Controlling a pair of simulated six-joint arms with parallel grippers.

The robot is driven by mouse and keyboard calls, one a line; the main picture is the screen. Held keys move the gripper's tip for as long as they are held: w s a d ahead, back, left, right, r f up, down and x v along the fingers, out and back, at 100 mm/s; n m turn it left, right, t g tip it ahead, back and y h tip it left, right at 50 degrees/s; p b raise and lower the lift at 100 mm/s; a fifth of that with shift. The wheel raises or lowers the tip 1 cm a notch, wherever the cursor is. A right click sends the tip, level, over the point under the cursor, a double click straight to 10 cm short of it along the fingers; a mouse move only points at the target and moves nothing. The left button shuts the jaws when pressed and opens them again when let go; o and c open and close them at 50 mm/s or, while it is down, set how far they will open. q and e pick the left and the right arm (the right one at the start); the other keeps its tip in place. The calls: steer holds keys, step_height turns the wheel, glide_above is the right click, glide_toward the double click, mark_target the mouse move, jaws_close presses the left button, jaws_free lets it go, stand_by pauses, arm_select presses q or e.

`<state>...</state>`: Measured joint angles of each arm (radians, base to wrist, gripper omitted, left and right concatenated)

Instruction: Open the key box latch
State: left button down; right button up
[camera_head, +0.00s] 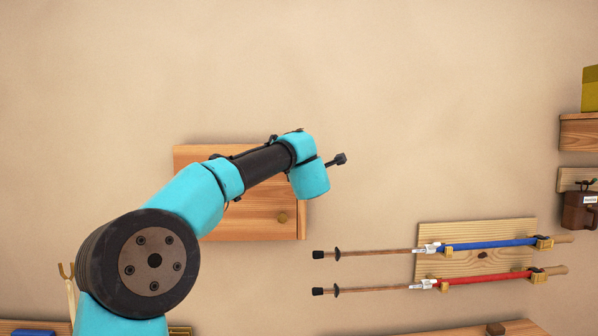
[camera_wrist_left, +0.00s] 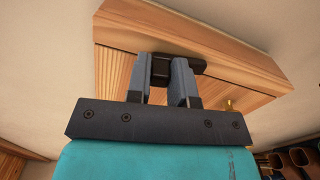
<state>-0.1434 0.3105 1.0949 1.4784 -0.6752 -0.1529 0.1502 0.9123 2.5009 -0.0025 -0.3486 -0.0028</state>
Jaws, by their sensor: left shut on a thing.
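The wooden key box (camera_head: 250,229) is mounted on the wall, partly behind my left arm in the head view. It also shows in the left wrist view (camera_wrist_left: 215,42), where it fills the upper part. A small brass knob (camera_head: 282,218) sits on its front, low and to the right; the knob shows partly in the wrist view (camera_wrist_left: 229,104). My left gripper (camera_wrist_left: 165,68) is at the box front, its two grey fingers on either side of a black latch (camera_wrist_left: 178,63) and shut on it. In the head view my arm hides the fingers and latch. My right gripper is not in view.
To the right, two trekking poles, one blue (camera_head: 490,243) and one red (camera_head: 490,282), hang on a wooden wall board (camera_head: 465,262). Wooden shelves (camera_head: 580,131) stand at the far right. The wall above the box is bare.

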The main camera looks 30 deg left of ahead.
arm_select(q)
steer(key=shift+w+d+m, duration=0.15)
steer(key=shift+d+m, duration=0.1)
steer(key=shift+m, duration=0.55)
steer(key=c, duration=1)
jaws_free()
steer(key=v, duration=1.7)
steer(key=shift+d+f, duration=0.1)
steer(key=shift+f, duration=0.05)
